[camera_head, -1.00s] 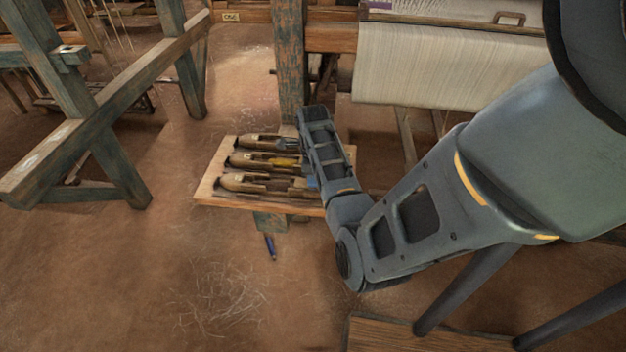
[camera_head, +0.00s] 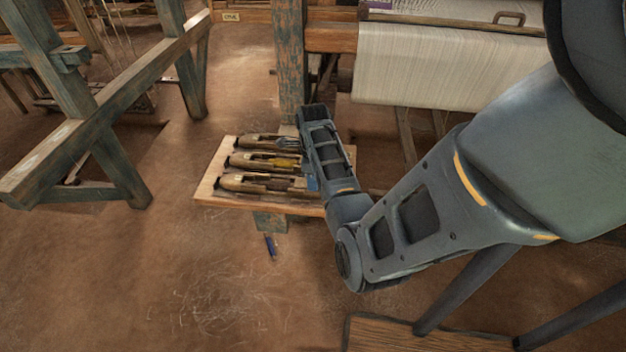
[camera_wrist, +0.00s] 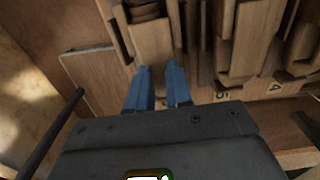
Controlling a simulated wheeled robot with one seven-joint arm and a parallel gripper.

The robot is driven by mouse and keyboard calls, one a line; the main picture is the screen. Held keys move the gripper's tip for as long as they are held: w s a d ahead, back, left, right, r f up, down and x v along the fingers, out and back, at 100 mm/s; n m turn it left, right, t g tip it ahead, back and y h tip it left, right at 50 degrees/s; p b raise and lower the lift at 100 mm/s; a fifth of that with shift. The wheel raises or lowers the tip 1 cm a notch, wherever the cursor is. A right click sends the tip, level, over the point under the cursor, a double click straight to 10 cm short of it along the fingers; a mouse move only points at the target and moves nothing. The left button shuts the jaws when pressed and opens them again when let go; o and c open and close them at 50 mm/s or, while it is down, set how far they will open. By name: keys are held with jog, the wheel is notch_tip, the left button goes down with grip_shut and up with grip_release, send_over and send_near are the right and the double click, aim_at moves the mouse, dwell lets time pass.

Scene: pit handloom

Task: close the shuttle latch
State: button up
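Three long wooden shuttles lie side by side on a small wooden stand (camera_head: 206,190) in the head view: a far one (camera_head: 255,141), a middle one (camera_head: 245,161) with yellow in it, and a near one (camera_head: 240,183). I cannot make out which part is the latch. My gripper is at the stand's right side, its tips partly hidden by my arm in the head view. In the wrist view my gripper (camera_wrist: 159,82) has two blue fingers with a gap between them. A flat wooden piece (camera_wrist: 152,48) shows beyond the tips; contact cannot be told.
Several wooden parts (camera_wrist: 252,35) and number labels (camera_wrist: 222,96) lie right of the fingers in the wrist view. A worn post (camera_head: 290,70) rises behind the stand, with white cloth (camera_head: 430,65) to its right. Open floor lies in front.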

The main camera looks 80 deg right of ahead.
notch_tip(320, 180, up, 8)
jog(key=shift+f+b, duration=0.2)
jog(key=shift+b, duration=0.1)
jog(key=shift+f, duration=0.1)
dwell(0.5)
jog(key=a+f+n+h, duration=0.1)
jog(key=n, duration=0.1)
jog(key=s+a+f+n+h, duration=0.1)
jog(key=f, duration=0.1)
jog(key=a+f+n, duration=0.1)
jog(key=a+n, duration=0.1)
jog(key=shift+s+a+f+n+h, duration=0.1)
jog(key=shift+s+f+n+h, duration=0.05)
jog(key=shift+f+n+h, duration=0.2)
jog(key=s+a+n+t+h, duration=0.25)
jog(key=a+n+t, duration=0.45)
jog(key=a+n, duration=0.9)
jog(key=s+a+r+n+t+y, duration=0.2)
jog(key=s+a+r+n+t, duration=0.2)
jog(key=a+r, duration=0.6)
jog(key=s+a+r+n+t+y, duration=0.3)
jog(key=s+a+r+n+t, duration=0.1)
jog(key=a+r+n, duration=0.5)
notch_tip(320, 180, up, 2)
jog(key=shift+s+a+r+b, duration=0.1)
jog(key=shift+s+a+b, duration=0.35)
jog(key=shift+a, duration=0.35)
